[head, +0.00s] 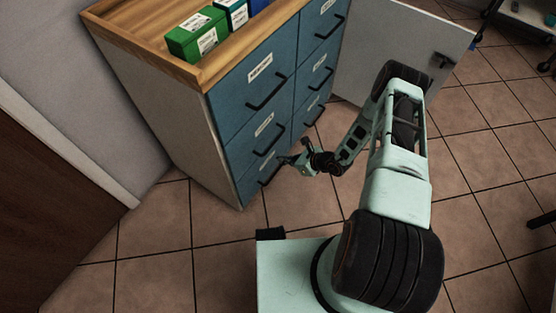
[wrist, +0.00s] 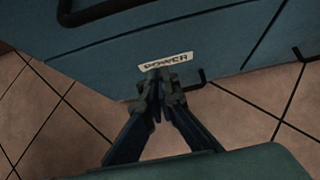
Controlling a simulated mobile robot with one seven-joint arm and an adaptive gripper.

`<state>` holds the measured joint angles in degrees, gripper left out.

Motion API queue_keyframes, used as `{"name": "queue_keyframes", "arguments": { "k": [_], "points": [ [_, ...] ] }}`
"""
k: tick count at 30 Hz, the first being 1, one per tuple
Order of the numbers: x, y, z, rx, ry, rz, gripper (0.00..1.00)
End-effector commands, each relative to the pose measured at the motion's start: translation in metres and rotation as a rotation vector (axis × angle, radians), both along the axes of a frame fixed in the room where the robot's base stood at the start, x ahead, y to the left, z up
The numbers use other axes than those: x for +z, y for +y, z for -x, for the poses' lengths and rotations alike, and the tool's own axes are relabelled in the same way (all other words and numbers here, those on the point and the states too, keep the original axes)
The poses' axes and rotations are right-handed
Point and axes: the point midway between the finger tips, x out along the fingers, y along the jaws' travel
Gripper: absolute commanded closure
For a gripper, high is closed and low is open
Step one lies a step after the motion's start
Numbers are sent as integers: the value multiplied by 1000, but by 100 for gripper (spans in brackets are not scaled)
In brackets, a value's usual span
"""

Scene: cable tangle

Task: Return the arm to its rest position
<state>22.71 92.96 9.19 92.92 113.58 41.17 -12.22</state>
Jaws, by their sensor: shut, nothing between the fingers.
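My gripper (head: 284,160) is at the end of my arm, low in front of the blue drawer cabinet (head: 237,108). In the wrist view my gripper (wrist: 158,76) has its fingertips together, with nothing between them. The fingertips overlap the lower edge of a white label (wrist: 166,61) on a bottom drawer front. I cannot tell whether they touch the drawer. A dark handle (wrist: 198,80) lies just right of the fingertips. My arm reaches forward and bends down and left in the head view.
The cabinet has a wooden top (head: 160,43) with a green box (head: 197,35) and other boxes. A pale open door panel (head: 400,55) stands behind my arm. A brown door (head: 50,200) is at left. Tiled floor (head: 215,240) is clear in front of the cabinet.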

Motion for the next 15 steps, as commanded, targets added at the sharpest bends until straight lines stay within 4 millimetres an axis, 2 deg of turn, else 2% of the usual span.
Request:
{"name": "queue_keyframes", "arguments": {
  "k": [1, 6, 15],
  "points": [
    [16, -10, 5, -3, -2, 0, 100],
    [42, -32, 24, -2, -1, 0, 100],
    [65, -54, 42, -1, -2, -1, 100]
  ]
}}
